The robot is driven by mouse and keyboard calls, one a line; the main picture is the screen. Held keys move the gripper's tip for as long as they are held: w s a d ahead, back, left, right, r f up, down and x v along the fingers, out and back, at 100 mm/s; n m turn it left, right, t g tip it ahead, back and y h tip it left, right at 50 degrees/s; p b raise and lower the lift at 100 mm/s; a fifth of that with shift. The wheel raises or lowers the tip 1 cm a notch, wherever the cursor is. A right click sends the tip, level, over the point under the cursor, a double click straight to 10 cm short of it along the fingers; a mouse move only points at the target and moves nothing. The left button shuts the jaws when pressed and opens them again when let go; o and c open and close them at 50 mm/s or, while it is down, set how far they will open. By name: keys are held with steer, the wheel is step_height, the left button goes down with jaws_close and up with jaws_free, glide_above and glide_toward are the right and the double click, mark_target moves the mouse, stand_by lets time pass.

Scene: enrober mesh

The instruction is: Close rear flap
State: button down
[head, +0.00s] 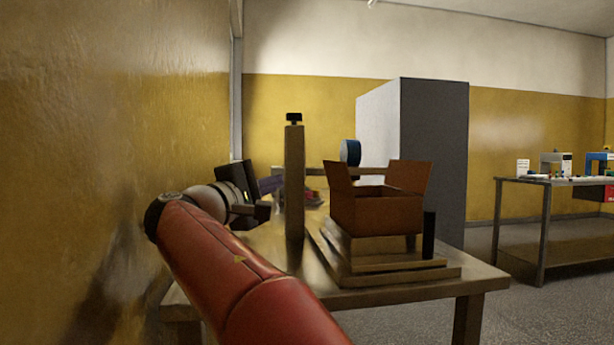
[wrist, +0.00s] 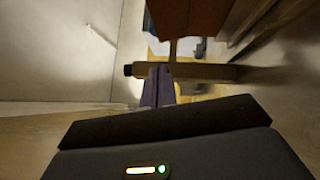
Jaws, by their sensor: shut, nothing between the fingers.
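An open brown cardboard box (head: 375,214) sits on a stepped wooden platform on the table. One flap (head: 337,174) stands up at its left and a wider flap (head: 408,176) stands up at its right; I cannot tell for sure which is the rear one. My gripper (head: 272,184) has purple fingers and is left of the box, partly hidden by a wooden post. In the wrist view my gripper (wrist: 158,84) is shut and empty. Brown cardboard of the box (wrist: 190,16) shows at the top there, apart from the fingertips.
The wooden post (head: 294,190) with a black knob stands between my gripper and the box. A blue roll (head: 350,152) is behind the box. A yellow wall (head: 90,150) is close on the left. A grey cabinet (head: 432,160) and another table (head: 550,181) stand farther right.

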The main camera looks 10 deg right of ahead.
steer(key=p, duration=0.2)
glide_toward(330, 162)
steer(key=w, duration=0.4)
steer(key=d, duration=0.1)
steer(key=d+r, duration=0.1)
steer(key=d, duration=0.1)
steer(key=shift+d, duration=0.45)
steer(key=shift+s, duration=0.1)
